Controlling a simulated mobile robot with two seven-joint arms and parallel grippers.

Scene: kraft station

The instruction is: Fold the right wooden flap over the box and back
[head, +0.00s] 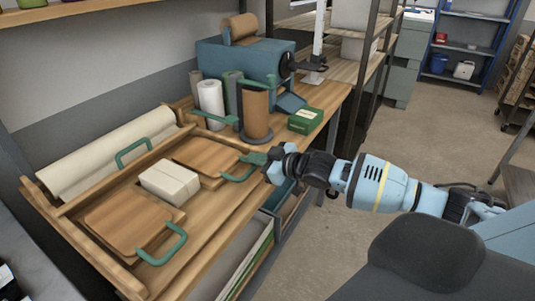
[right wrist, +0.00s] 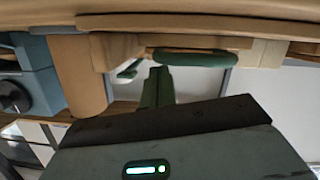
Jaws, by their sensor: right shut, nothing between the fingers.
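The right wooden flap (head: 207,157) lies flat on the bench to the right of the cream box (head: 168,183). Its green handle (head: 238,172) is at its right end. My right gripper (head: 253,158) is at that handle, its green fingers shut and empty. In the right wrist view the fingers (right wrist: 158,88) point at the green handle (right wrist: 190,58), very close to it; I cannot tell whether they touch. My left gripper is not in view.
The left wooden flap (head: 128,217) with a green handle (head: 166,247) lies left of the box. Another green handle (head: 132,150) stands behind it. A paper roll (head: 105,150) lies at the back. Upright rolls (head: 211,105) and a green box (head: 305,120) stand beyond the flap.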

